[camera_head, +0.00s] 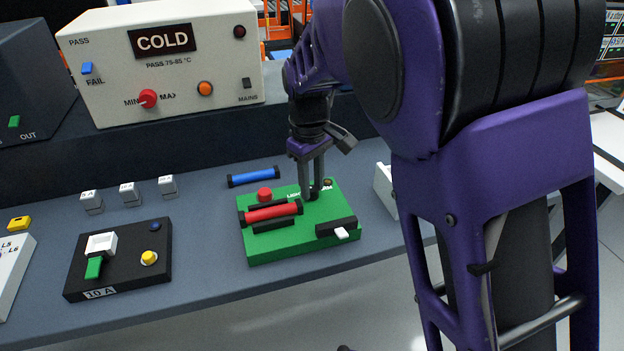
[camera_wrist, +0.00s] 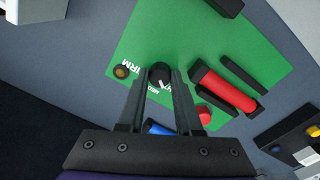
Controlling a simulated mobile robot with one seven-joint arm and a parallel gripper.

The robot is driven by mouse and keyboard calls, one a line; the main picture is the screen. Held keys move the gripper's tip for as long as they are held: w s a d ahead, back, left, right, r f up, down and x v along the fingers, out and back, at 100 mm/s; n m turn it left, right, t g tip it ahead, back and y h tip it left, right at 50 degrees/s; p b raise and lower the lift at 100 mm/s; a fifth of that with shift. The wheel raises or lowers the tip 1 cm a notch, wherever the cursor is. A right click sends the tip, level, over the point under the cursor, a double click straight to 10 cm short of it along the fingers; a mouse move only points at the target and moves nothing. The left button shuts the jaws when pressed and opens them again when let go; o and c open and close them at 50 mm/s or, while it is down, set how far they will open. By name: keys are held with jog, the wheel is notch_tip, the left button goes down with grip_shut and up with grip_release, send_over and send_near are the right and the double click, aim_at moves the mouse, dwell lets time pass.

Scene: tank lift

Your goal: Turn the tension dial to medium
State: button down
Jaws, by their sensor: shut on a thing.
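The tension dial (camera_wrist: 159,71) is a dark round knob on the green board (camera_head: 285,243). In the wrist view it sits between the fingertips of my gripper (camera_wrist: 160,77), which is shut on it. In the head view my gripper (camera_head: 314,193) points down at the board's back right, and its fingers mostly hide the dial. Printed words show around the dial: FIRM is readable, MEDIUM is partly covered, and LIGHT shows in the head view. A white mark shows on the dial, but I cannot tell exactly which word it points to.
On the board are a red cylinder (camera_head: 271,212) in a black holder, a red button (camera_head: 264,195) and a black block with a white tab (camera_head: 341,233). A blue cylinder (camera_head: 253,177) lies behind it. A black 10 A box (camera_head: 120,262) stands left, with bare bench between.

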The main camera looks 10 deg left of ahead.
jog(key=m+p, duration=0.2)
jog(key=m, duration=0.1)
jog(key=m+p, duration=0.1)
jog(key=m, duration=0.1)
jog(key=shift+r, duration=0.25)
jog(key=m+p, duration=0.2)
jog(key=m, duration=0.3)
jog(key=shift+w+f+p, duration=0.1)
jog(key=shift+p, duration=0.25)
jog(key=shift+m, duration=0.4)
jog(key=c, duration=0.6)
grip_release()
jog(key=shift+f, duration=0.1)
jog(key=r, duration=0.5)
jog(key=r+p, duration=0.1)
jog(key=r, duration=1.1)
jog(key=shift+a+r+p, duration=0.25)
jog(key=shift+a+p, duration=0.15)
